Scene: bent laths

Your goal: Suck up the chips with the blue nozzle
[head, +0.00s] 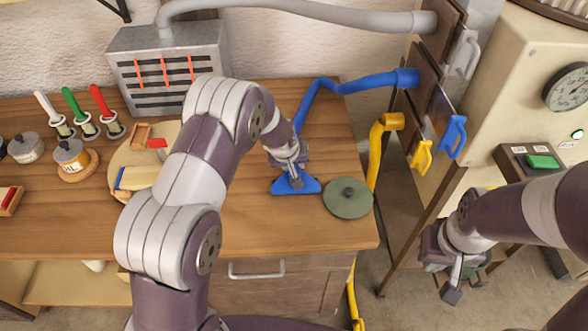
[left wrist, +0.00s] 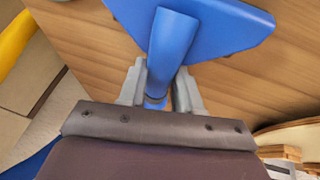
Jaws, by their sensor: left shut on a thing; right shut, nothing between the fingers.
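The blue nozzle (head: 284,187) is a flat, wide head at the right part of the wooden bench. A blue hose (head: 345,86) runs from it up to a blue port at the right. My left gripper (head: 291,170) is shut on the nozzle's neck. In the left wrist view, the blue nozzle (left wrist: 215,28) spreads beyond the two grey fingers of my left gripper (left wrist: 158,92), over bare wood. I cannot tell whether it touches the bench. I make out no chips in either view. My right gripper (head: 458,282) is shut and empty, right of the bench.
A round grey-green lid (head: 350,204) lies just right of the nozzle. A yellow hose (head: 375,155) hangs at the bench's right edge. A blue handle (head: 456,137) and a yellow handle (head: 422,158) sit on sliding plates. A round wooden board (head: 129,153) with blocks lies left.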

